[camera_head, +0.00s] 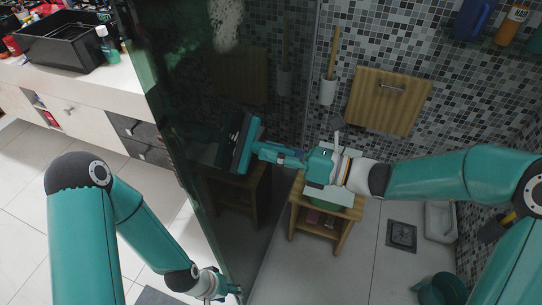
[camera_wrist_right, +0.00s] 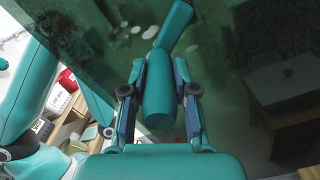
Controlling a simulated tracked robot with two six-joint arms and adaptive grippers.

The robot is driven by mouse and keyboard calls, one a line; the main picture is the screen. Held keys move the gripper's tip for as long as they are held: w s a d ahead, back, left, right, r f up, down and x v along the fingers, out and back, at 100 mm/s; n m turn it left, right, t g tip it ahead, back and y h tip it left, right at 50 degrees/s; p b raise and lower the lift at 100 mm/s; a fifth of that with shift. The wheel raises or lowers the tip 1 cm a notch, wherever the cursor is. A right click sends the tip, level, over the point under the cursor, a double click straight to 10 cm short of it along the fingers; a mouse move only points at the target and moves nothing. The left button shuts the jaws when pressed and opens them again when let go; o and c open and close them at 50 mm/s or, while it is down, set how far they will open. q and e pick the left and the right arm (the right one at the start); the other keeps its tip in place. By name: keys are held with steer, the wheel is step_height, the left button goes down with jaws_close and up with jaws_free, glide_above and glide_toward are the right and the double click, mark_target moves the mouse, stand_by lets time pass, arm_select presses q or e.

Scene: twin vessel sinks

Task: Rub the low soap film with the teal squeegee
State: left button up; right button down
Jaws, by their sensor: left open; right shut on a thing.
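The teal squeegee (camera_head: 246,142) is in my right gripper (camera_head: 285,156), its head against or very close to the dark glass panel (camera_head: 180,110); I cannot tell if it touches. In the right wrist view the teal handle (camera_wrist_right: 158,95) lies between the two fingers of my right gripper (camera_wrist_right: 160,75), shut on it. A whitish speckled patch (camera_head: 226,30) shows high on the glass. Pale spots (camera_wrist_right: 150,30) show on the glass in the wrist view; I cannot tell whether they are the low soap film. My left gripper (camera_head: 228,292) is open, low at the bottom edge.
A wooden stool (camera_head: 325,217) stands beneath my right gripper. A wooden board (camera_head: 388,101) and a brush in a white holder (camera_head: 328,92) are by the mosaic wall. A counter with a black basin (camera_head: 62,40) is at left. A teal bucket (camera_head: 440,290) stands at lower right.

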steer(key=shift+w+d+p, duration=0.55)
steer(key=shift+w+p, duration=0.3)
steer(key=shift+w, duration=1.25)
steer(key=shift+s+a+r+p, duration=0.25)
steer(key=shift+s+r+p, duration=0.3)
steer(key=shift+s, duration=0.35)
steer(key=shift+s+a+r+p, duration=0.25)
steer(key=shift+s+r, duration=0.35)
steer(key=shift+s, duration=0.3)
steer(key=shift+w+d+r+p, duration=0.1)
steer(key=shift+w+d+p, duration=0.15)
steer(key=shift+w, duration=0.3)
steer(key=shift+w+d+p, duration=0.1)
steer(key=shift+w+p, duration=0.2)
steer(key=shift+w, duration=0.25)
steer(key=shift+w+d, duration=0.2)
steer(key=shift+w, duration=0.55)
